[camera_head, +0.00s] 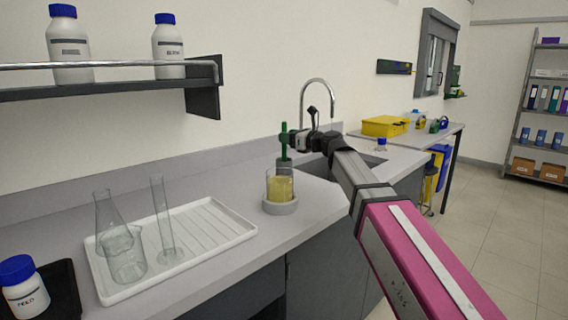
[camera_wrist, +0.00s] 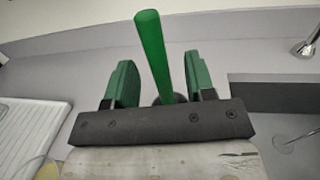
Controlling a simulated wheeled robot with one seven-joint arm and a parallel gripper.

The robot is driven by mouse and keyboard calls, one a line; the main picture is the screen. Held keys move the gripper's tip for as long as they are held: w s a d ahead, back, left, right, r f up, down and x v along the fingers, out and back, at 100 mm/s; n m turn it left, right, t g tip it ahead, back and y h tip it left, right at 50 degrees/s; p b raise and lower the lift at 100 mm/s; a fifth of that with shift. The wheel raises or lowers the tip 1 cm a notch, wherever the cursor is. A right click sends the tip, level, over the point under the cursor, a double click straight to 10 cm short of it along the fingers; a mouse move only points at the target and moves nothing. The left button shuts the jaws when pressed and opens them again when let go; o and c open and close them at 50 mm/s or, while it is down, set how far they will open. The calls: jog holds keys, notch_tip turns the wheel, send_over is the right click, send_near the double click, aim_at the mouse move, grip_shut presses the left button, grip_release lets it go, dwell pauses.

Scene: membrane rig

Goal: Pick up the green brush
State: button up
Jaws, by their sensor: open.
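In the wrist view the green handle (camera_wrist: 153,52) rises between the two green finger pads of my gripper (camera_wrist: 160,85). The pads stand apart on either side of the handle, with a visible gap on each side. My gripper reaches in from the right in the head view, at the handle's height. The lower end of the brush is hidden.
A beaker of yellow liquid (camera_head: 280,187) stands on a grey round base just in front of the brush. A white drying tray (camera_head: 215,224) with glassware lies to the left. The sink (camera_head: 340,163) and its tap (camera_head: 318,82) are behind my arm. A shelf (camera_head: 110,86) with bottles hangs upper left.

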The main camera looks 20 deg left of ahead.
jog(key=x, duration=0.4)
jog(key=shift+s, duration=0.1)
grip_shut()
jog(key=shift+r, duration=0.1)
